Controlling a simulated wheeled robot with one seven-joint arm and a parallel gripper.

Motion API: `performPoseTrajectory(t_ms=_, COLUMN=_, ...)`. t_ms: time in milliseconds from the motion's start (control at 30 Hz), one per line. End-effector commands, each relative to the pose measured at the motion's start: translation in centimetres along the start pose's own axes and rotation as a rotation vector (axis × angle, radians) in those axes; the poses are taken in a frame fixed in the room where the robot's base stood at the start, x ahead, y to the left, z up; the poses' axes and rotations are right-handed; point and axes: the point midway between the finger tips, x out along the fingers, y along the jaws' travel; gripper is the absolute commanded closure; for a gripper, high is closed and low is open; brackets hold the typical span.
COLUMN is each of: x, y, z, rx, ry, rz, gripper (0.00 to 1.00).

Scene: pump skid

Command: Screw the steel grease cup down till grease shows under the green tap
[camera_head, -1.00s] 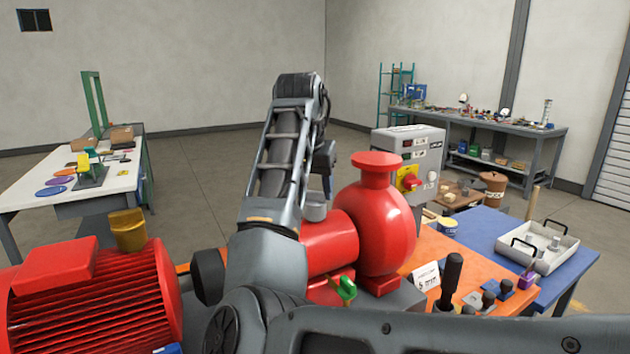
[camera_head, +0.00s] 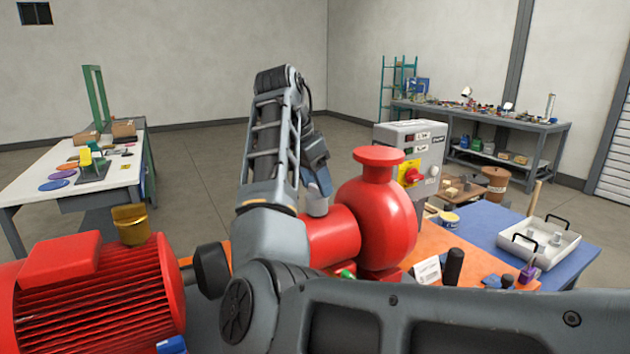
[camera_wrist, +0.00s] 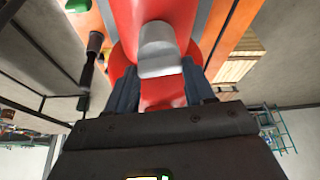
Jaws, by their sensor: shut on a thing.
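The steel grease cup (camera_head: 317,204) stands upright on the red bearing housing (camera_head: 333,232) beside the round pump casing. In the wrist view the pale grey cup (camera_wrist: 159,42) lies between my blue-grey fingertips. My gripper (camera_wrist: 159,72) is shut on the cup; its fingers also show at the cup in the head view (camera_head: 321,184). The green tap (camera_head: 347,274) shows only as a small piece above my arm; a green patch is also at the top left of the wrist view (camera_wrist: 77,5). My arm hides the space under the tap, so no grease is visible.
A brass-coloured cup (camera_head: 131,224) stands by the red motor (camera_head: 95,300) at left. The red pump casing (camera_head: 380,225) and grey control box (camera_head: 413,165) are close on the right. A white tray (camera_head: 540,243) sits on the blue bench top (camera_head: 485,232).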

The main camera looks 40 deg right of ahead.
Motion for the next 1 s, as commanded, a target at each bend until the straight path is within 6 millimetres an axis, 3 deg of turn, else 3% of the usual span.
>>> performPoseTrajectory(t_ms=367, x=-0.07, y=-0.04, z=0.05, rx=0.002, ry=-0.002, rz=0.0, gripper=0.77)
performPoseTrajectory(t_ms=400, x=-0.07, y=-0.04, z=0.05, rx=0.002, ry=-0.002, rz=0.0, gripper=0.45)
performPoseTrajectory(t_ms=600, x=-0.05, y=-0.03, z=0.03, rx=0.002, ry=-0.001, rz=0.0, gripper=0.26)
performPoseTrajectory(t_ms=667, x=-0.04, y=-0.03, z=0.02, rx=0.002, ry=-0.001, rz=0.0, gripper=0.21)
performPoseTrajectory(t_ms=1000, x=-0.77, y=-0.06, z=0.03, rx=0.002, ry=-0.001, rz=-0.001, gripper=0.21)
